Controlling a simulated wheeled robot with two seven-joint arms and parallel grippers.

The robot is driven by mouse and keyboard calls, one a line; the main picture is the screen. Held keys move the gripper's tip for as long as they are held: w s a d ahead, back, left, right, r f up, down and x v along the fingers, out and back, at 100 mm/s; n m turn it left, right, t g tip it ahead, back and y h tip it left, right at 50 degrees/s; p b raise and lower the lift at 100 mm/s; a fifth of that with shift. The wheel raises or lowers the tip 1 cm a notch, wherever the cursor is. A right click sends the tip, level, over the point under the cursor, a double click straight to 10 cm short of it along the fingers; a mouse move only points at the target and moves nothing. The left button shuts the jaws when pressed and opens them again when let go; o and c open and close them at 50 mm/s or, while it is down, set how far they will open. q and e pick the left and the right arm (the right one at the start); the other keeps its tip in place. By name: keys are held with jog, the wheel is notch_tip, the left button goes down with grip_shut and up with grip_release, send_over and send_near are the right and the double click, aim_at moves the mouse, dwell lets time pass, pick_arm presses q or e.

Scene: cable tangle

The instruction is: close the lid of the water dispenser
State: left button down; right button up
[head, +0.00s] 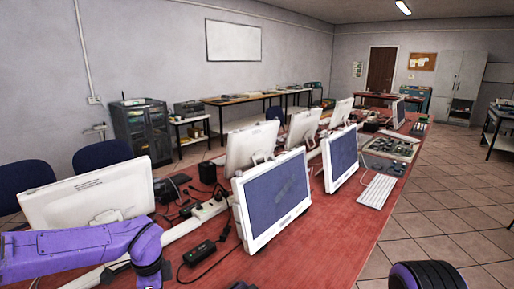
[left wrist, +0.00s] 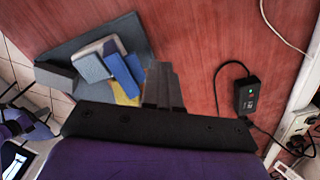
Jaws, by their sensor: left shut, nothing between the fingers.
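I see no water dispenser and no lid that I can make out in either view. My left gripper (left wrist: 161,72) shows in the left wrist view with its dark fingers together and nothing between them. It is over the red table (left wrist: 205,50), beside a pile of grey, blue and yellow blocks (left wrist: 118,72); I cannot tell whether it touches them. In the head view my purple left arm reaches in from the left, and its gripper is out of the picture. My right gripper is not in view.
White monitors (head: 272,197) stand along the red table, with a power strip (head: 208,208), cables and a black adapter (head: 199,252) beside them. The adapter also shows in the left wrist view (left wrist: 246,95). A keyboard (head: 377,191) lies on the right.

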pick_arm(q)
jog(key=shift+s+d+f+b, duration=0.3)
jog(key=shift+s+d+b, duration=0.65)
jog(key=shift+s+d, duration=0.35)
jog(key=shift+s+d+f+b, duration=0.25)
jog(key=shift+s+d+b, duration=0.8)
jog(key=shift+d, duration=0.4)
jog(key=shift+s+d+f+b, duration=0.3)
jog(key=shift+s+d+b, duration=0.55)
jog(key=shift+s+d, duration=0.5)
jog(key=shift+r, duration=0.1)
notch_tip(320, 180, up, 6)
jog(key=p, duration=0.4)
